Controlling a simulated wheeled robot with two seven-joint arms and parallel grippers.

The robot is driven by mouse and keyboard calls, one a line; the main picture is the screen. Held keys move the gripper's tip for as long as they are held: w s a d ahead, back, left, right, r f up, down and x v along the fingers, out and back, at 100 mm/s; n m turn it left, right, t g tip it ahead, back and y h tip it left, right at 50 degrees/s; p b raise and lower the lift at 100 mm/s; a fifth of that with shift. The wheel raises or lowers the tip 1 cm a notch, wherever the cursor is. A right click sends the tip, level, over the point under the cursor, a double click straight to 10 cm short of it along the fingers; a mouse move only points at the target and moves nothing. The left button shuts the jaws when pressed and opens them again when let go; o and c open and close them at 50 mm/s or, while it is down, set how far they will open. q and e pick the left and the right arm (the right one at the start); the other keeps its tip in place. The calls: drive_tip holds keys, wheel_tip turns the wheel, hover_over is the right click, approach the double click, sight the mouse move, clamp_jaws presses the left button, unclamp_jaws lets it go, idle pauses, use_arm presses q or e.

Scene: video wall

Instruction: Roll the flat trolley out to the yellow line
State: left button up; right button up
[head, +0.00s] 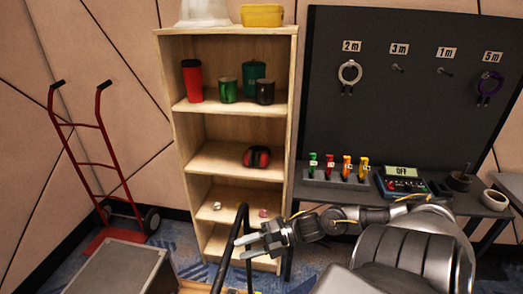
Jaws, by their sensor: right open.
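A black tubular handle (228,250), which looks like the flat trolley's, rises at the bottom centre. Its deck is mostly cut off by the lower edge, so I cannot see how the trolley stands. My right gripper (241,248) comes in from the right with its jaws open, its fingertips pointing left at the handle. The fingertips overlap the handle in the picture; I cannot tell whether they touch it. The yellow line cannot be made out for sure. My left gripper is out of view.
A grey-topped box (118,268) stands at the lower left, before a red hand truck (100,160) against the wall. A wooden shelf (235,130) stands behind the handle. A dark bench (345,187) with a pegboard (420,110) is at the right.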

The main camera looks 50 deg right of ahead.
drive_tip(key=shift+v, duration=2.75)
